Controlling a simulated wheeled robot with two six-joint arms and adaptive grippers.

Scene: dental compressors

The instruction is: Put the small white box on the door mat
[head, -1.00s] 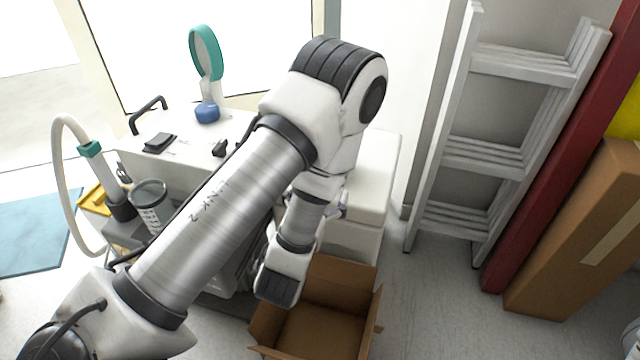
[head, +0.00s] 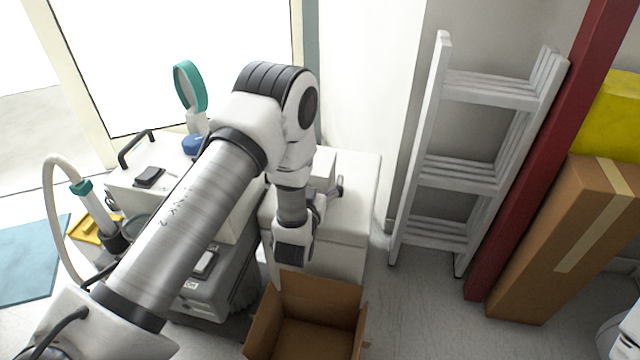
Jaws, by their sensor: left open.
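The small white box (head: 322,167) stands on the white cabinet top, partly hidden behind my left arm and gripper. My left gripper (head: 337,187) is open, in front of and slightly right of the box, its fingers small and partly covered by the wrist. I cannot tell whether it touches the box. The door mat (head: 28,262) is blue-teal and lies on the floor at the far left, cut by the picture edge. My right gripper is not in view.
An open cardboard box (head: 308,310) stands on the floor before the white cabinet (head: 358,205). A hose (head: 52,215), a teal-rimmed magnifier (head: 190,90) and a yellow item (head: 95,230) are at left. A white ladder (head: 430,165) and tall carton (head: 560,240) stand right.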

